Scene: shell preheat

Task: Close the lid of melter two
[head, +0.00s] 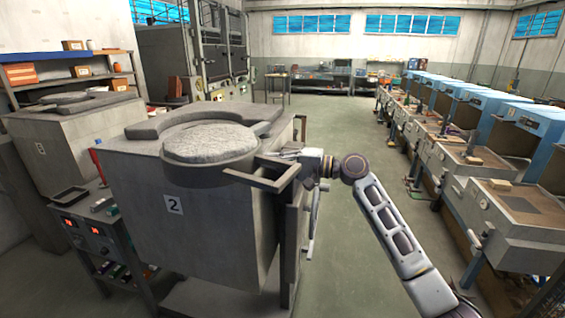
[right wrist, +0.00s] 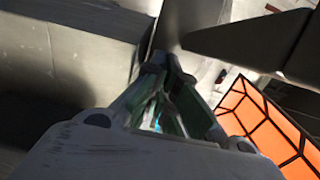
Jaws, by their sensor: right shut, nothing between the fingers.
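Melter two (head: 195,235) is a large grey box with a "2" label on its front. A dark C-shaped slab (head: 165,127) lies on its top. A round disc with a rough pale top (head: 210,142) and dark sides sits at the front of the slab and juts past the front wall. A dark bar handle (head: 265,182) extends from its right side. My right gripper (head: 276,154) is at the melter's right top edge, close by the handle; contact is unclear. In the right wrist view its fingers (right wrist: 168,105) are shut and empty, below dark bars (right wrist: 250,45). My left gripper is out of view.
Another melter (head: 75,140) stands at the left behind a cart (head: 100,235) with red displays. A row of blue-hooded benches (head: 480,180) lines the right side. The aisle floor (head: 335,125) between is clear. An orange gridded panel (right wrist: 265,125) shows in the wrist view.

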